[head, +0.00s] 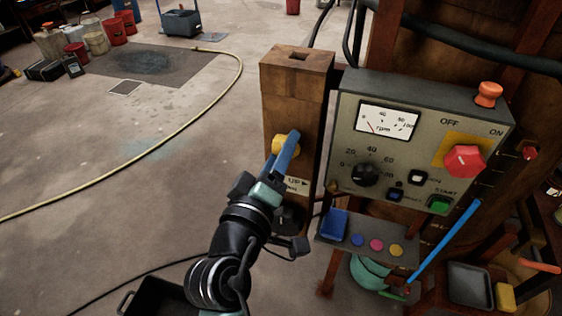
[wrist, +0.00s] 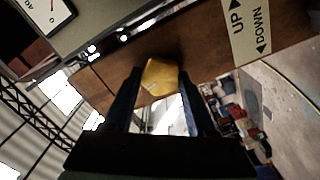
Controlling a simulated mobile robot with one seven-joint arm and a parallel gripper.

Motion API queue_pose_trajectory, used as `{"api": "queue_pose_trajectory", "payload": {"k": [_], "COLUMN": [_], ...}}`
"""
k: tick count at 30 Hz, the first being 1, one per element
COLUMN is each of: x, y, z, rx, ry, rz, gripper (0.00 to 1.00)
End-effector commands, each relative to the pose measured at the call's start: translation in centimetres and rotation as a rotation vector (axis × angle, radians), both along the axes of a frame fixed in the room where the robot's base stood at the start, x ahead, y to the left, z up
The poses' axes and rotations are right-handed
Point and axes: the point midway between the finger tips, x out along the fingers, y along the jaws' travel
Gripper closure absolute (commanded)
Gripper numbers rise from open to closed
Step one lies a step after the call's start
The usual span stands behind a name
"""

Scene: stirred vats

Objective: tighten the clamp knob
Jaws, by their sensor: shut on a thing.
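The yellow clamp knob (head: 285,145) sits on the front of a wooden post (head: 292,105). My gripper (head: 290,150) reaches up to it from below, and its blue fingers are shut on the knob. In the wrist view the knob (wrist: 160,82) shows between the tips of the two dark fingers (wrist: 162,90). The fingers cover part of the knob's sides. A label with UP and DOWN arrows (wrist: 248,27) is on the post beside the knob.
A grey control box (head: 425,125) with an rpm meter, dials and a red knob (head: 464,161) stands close to the right of the post. Below it is a small shelf (head: 330,243) with coloured discs. A yellow hose (head: 150,147) crosses the open floor at left.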

Motion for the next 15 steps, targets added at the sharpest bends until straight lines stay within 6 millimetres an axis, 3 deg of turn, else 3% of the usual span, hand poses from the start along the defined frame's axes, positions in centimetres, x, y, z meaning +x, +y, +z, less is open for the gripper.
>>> {"api": "queue_pose_trajectory", "payload": {"k": [15], "x": [-0.01], "y": [-0.05], "z": [-0.15], "rx": [0.214], "ry": [-0.067], "rz": [-0.001], "gripper": [0.99]}}
